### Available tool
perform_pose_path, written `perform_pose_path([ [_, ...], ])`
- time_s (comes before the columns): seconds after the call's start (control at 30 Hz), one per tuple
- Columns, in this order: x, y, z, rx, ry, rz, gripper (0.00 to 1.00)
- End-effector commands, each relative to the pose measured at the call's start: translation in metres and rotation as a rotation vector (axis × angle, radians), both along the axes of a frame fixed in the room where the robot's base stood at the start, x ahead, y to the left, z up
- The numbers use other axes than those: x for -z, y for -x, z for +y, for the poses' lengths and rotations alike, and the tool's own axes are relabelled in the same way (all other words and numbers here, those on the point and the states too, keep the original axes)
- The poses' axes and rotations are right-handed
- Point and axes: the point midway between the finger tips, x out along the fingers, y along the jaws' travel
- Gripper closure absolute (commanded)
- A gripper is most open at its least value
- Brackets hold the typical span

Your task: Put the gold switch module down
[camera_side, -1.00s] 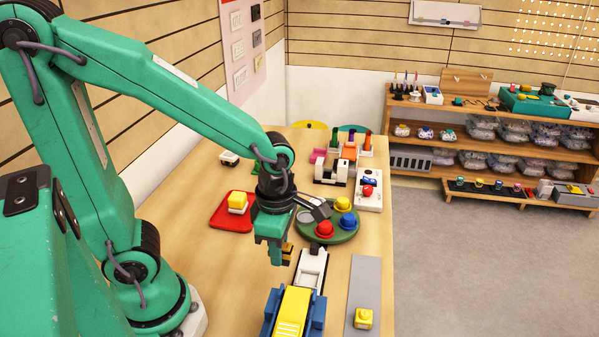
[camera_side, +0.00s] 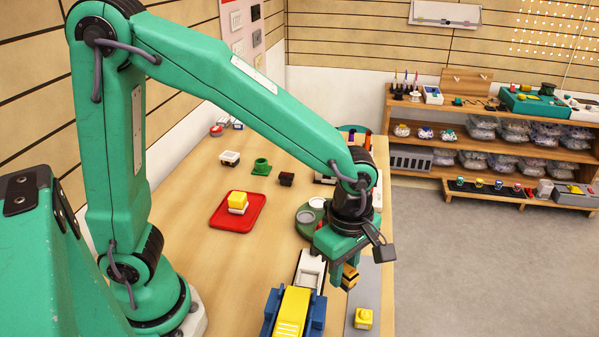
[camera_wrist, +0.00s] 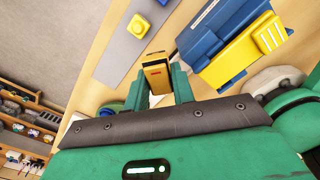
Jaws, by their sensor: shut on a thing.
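My gripper (camera_side: 340,268) is shut on the gold switch module (camera_side: 350,276), a small gold-and-black block, which hangs below the fingers. The wrist view shows the gold switch module (camera_wrist: 155,73) between the two green fingertips (camera_wrist: 156,85). In the side view it is over or near the grey strip (camera_side: 368,294) at the table's right edge; its exact height is hard to tell.
A yellow module (camera_side: 363,319) sits on the near part of the grey strip. A blue and yellow fixture (camera_side: 293,312) with a white end (camera_side: 309,270) stands just left. A red tray (camera_side: 250,218) bears a yellow-and-white block. My arm partly hides a green round tray (camera_side: 303,228).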

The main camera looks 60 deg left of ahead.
Motion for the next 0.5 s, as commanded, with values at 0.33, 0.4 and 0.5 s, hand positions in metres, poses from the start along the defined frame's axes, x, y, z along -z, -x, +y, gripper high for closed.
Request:
perform_pose_path([
  [0.33, 0.001, -0.007, -0.027, 0.125, 0.000, 0.000, 0.97],
  [0.4, 0.002, -0.007, -0.026, 0.124, 0.000, 0.000, 0.97],
  [0.5, 0.004, -0.010, -0.023, 0.122, 0.000, 0.000, 0.97],
])
